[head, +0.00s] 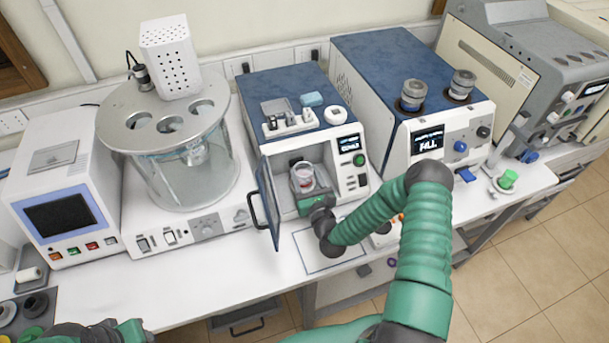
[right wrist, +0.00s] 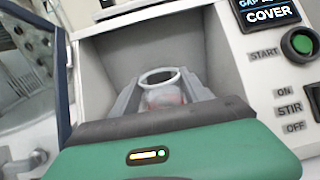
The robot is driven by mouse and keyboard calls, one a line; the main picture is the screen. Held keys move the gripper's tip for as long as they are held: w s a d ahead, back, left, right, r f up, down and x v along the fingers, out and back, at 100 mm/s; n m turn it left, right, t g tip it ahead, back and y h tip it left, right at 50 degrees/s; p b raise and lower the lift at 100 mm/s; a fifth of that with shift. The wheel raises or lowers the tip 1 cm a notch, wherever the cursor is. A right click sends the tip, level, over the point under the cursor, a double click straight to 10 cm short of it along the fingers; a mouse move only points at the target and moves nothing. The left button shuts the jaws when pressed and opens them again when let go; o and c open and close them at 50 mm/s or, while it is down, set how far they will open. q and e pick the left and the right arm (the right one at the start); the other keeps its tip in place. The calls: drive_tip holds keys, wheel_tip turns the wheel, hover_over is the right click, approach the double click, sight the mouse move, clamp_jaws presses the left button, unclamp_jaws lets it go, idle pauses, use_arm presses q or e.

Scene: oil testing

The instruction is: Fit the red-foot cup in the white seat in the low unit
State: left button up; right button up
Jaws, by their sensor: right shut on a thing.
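The low unit (head: 293,130) has a blue top, and its front door (head: 268,203) stands open to the left. My right gripper (head: 304,184) reaches into the chamber. It is shut on the clear cup (head: 303,171), which has a reddish lower part. In the right wrist view the cup (right wrist: 160,82) stands about upright between the fingers (right wrist: 162,97), its round rim uppermost. The gripper body hides the cup's foot and the chamber floor there. I cannot make out the white seat or whether the cup touches it.
The open door is close on the left of my right gripper. A glass bath (head: 185,160) stands left of the unit, and a larger blue-topped unit (head: 385,65) stands right. Small parts (head: 288,118) lie on the low unit's top. The front bench (head: 200,280) has free room.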

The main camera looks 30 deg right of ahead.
drive_tip(key=shift+f, duration=0.15)
drive_tip(key=shift+w+a+f+b, duration=0.1)
drive_tip(key=shift+a+f+b, duration=0.2)
drive_tip(key=shift+f+b, duration=0.3)
drive_tip(key=shift+r, duration=0.15)
drive_tip(key=o, duration=1.5)
drive_tip(key=shift+o, duration=0.2)
drive_tip(key=b+v, duration=0.1)
drive_tip(key=v, duration=0.3)
drive_tip(key=b+v, duration=0.1)
drive_tip(key=v, duration=0.4)
drive_tip(key=b+v, duration=0.1)
drive_tip(key=v, duration=0.3)
drive_tip(key=shift+s+f+b, duration=0.2)
drive_tip(key=shift+f+b, duration=0.1)
drive_tip(key=shift+b, duration=0.1)
drive_tip(key=v, duration=0.3)
drive_tip(key=shift+s+r, duration=0.2)
drive_tip(key=shift+r, duration=0.05)
